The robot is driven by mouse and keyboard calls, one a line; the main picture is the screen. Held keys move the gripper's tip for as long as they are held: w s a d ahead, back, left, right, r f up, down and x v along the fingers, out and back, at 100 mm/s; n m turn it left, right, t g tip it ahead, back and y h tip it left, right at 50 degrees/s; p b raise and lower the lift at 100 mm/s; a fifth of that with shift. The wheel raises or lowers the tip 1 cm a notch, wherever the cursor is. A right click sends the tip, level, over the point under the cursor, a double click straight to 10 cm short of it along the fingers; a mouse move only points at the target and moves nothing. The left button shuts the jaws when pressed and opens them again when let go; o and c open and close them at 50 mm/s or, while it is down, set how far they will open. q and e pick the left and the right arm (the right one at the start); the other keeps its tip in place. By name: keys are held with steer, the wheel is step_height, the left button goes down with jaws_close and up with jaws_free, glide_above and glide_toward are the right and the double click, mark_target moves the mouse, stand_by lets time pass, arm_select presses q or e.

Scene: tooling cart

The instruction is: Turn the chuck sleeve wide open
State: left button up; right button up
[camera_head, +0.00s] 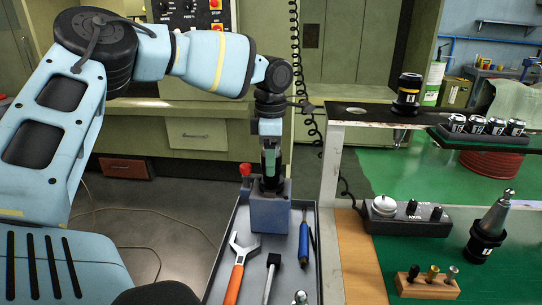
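A blue-grey block (270,214) stands at the back of the tool tray, with a dark upright cylinder (272,184) set in its top; this looks like the chuck with its sleeve. A red-knobbed lever (246,170) rises at the block's left. My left arm reaches over from the left, and my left gripper (270,165) points straight down at the top of the cylinder. Its fingertips overlap the cylinder in this view, with a greenish part between them. I cannot tell whether they touch or grip it. The sleeve's jaws are hidden. My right gripper is out of view.
The tray (214,284) holds an orange-handled wrench (236,268), a hammer-like tool (271,272) and a blue screwdriver (304,245). A metal shelf (362,114) with a black holder (408,90) stands to the right. A cone-shaped holder (487,240) and a wooden block (428,289) sit on the green mat.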

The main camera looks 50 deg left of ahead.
arm_select(q)
steer(key=shift+r, duration=3.95)
steer(key=shift+a+f, duration=0.1)
